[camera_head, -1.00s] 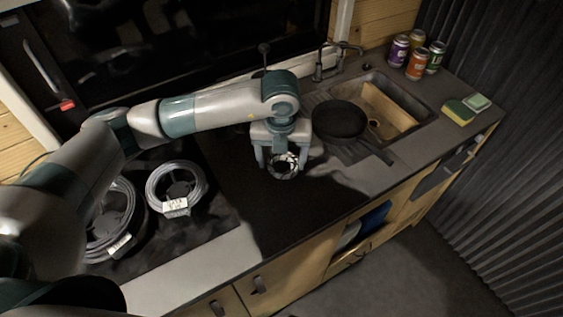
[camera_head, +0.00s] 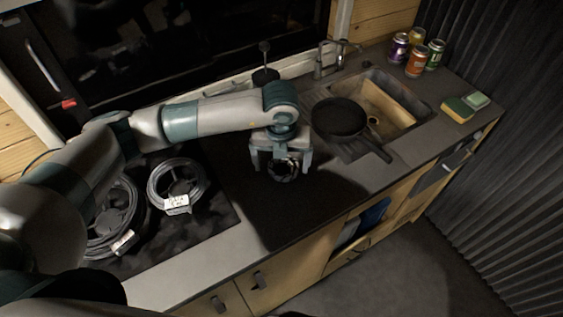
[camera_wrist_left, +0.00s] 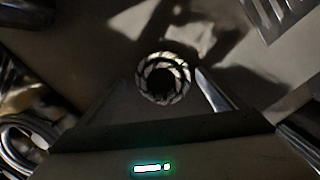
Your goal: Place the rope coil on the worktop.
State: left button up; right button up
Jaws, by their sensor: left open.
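The rope coil (camera_head: 283,178) is a small dark-and-light ring on the dark worktop (camera_head: 290,212), left of the sink. It also shows in the left wrist view (camera_wrist_left: 147,80) as a twisted ring lying flat, with a dark hole in its middle. My left gripper (camera_head: 281,167) is above and around the coil, its fingers open on either side with a gap to the ring. The gripper partly covers the coil's far side in the head view. My right gripper is not in view.
Two wire coils lie on the hob at left, one nearer the middle (camera_head: 153,187). A black frying pan (camera_head: 338,117) stands beside the sink (camera_head: 405,135). Several cans (camera_head: 416,63) and sponges (camera_head: 458,110) are at the far right. The worktop's front strip is clear.

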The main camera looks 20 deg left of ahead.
pick_arm(q)
jog(key=shift+r, duration=0.15)
jog(key=shift+r, duration=0.5)
notch_tip(320, 180, up, 11)
jog(key=s+b, duration=0.1)
jog(key=b, duration=0.3)
jog(key=shift+s+d+b, duration=0.15)
jog(key=shift+s+b, duration=0.05)
jog(key=shift+b, duration=0.15)
jog(key=shift+s+f, duration=0.1)
